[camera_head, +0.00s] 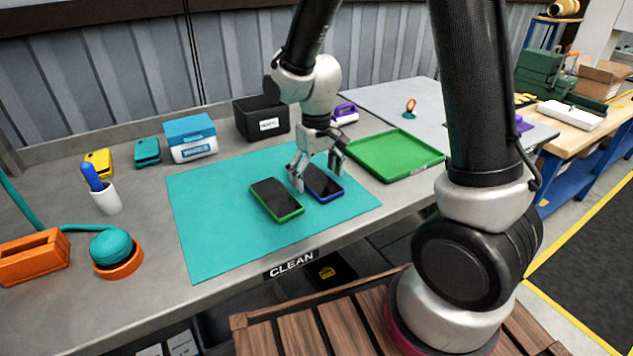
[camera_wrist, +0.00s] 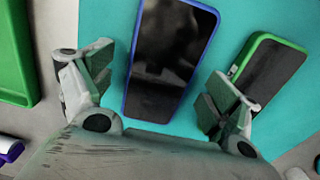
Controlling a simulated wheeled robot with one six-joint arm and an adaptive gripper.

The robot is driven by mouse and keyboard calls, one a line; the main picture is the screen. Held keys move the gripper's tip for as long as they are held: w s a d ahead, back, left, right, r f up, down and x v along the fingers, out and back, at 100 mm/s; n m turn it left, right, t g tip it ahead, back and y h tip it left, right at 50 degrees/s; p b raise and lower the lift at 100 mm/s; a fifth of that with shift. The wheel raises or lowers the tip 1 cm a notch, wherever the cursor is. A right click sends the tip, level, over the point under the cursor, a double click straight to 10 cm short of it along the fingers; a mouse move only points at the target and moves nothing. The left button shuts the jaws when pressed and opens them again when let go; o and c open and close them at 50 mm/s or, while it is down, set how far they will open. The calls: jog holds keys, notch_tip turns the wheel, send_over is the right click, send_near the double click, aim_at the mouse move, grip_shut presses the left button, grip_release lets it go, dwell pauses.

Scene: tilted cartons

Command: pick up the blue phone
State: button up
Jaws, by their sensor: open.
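The blue phone (camera_head: 322,184) lies flat on the teal mat (camera_head: 215,225), its dark screen up inside a blue rim. In the wrist view the blue phone (camera_wrist: 168,62) lies between and ahead of my two spread fingers. My gripper (camera_head: 318,175) is open and points down over the blue phone, with nothing held. In the head view one finger hides part of the phone's left side. In the wrist view my gripper (camera_wrist: 155,92) shows a finger on each side of the phone; I cannot tell how far above it the fingertips are.
A green phone (camera_head: 276,199) lies close left of the blue phone; in the wrist view the green phone (camera_wrist: 268,75) is beside the right finger. A green tray (camera_head: 395,155) is to the right. A black bin (camera_head: 261,118) stands behind. The mat's front left is clear.

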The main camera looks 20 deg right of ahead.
jog(key=shift+c, duration=0.3)
jog(key=c, duration=1.2)
